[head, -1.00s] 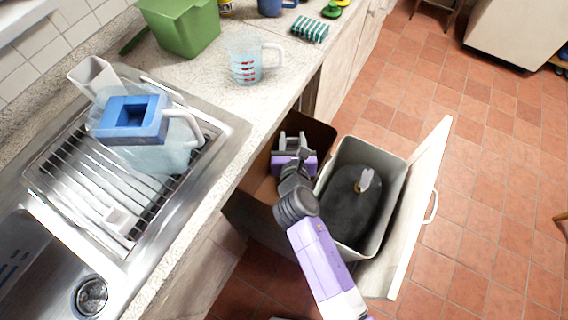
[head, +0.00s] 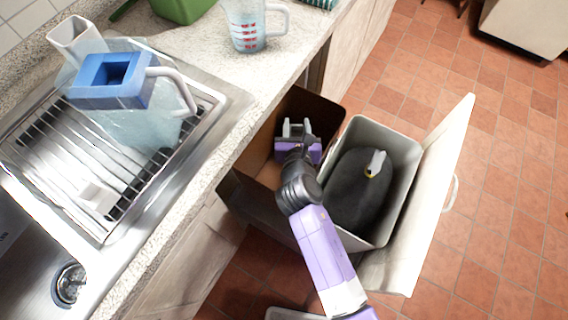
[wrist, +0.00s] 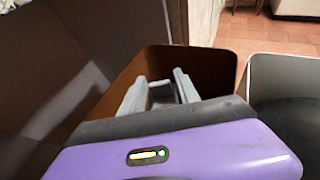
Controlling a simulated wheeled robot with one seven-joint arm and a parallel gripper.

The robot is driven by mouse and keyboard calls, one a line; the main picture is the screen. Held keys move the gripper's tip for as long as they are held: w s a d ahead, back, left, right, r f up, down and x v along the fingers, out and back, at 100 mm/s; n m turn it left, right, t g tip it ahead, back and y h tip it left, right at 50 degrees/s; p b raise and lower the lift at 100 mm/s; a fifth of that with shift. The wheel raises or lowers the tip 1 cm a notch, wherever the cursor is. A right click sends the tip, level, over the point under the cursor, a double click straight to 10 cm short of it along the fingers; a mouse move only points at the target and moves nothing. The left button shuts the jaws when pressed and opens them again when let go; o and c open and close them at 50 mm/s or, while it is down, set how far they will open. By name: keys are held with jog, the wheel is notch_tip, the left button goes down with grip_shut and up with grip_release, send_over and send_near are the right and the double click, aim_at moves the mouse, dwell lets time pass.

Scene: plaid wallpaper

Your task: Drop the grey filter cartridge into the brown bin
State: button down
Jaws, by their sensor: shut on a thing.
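The brown bin (head: 318,109) stands in the pulled-out drawer beside the counter; its inside also shows in the wrist view (wrist: 215,68). My gripper (head: 296,127) points down into its mouth, within the rim in the head view. In the wrist view my gripper (wrist: 160,85) has its two grey fingers shut on a small grey piece, the grey filter cartridge (wrist: 161,92). The cartridge is mostly hidden by the fingers and the purple gripper body. How far it hangs above the bin floor I cannot tell.
A light grey bin (head: 408,150) with a dark liner and a small white-and-yellow thing (head: 376,163) stands right of the brown bin. The drawer front (head: 440,190) is beyond it. A blue-lidded pitcher (head: 150,125) is on the sink rack; a measuring jug (head: 247,30) is on the counter.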

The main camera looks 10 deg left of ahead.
jog(key=c, duration=0.8)
grip_release()
jog(key=p+v, duration=0.1)
jog(key=v, duration=0.6)
jog(key=shift+s+r, duration=0.2)
jog(key=shift+s, duration=0.15)
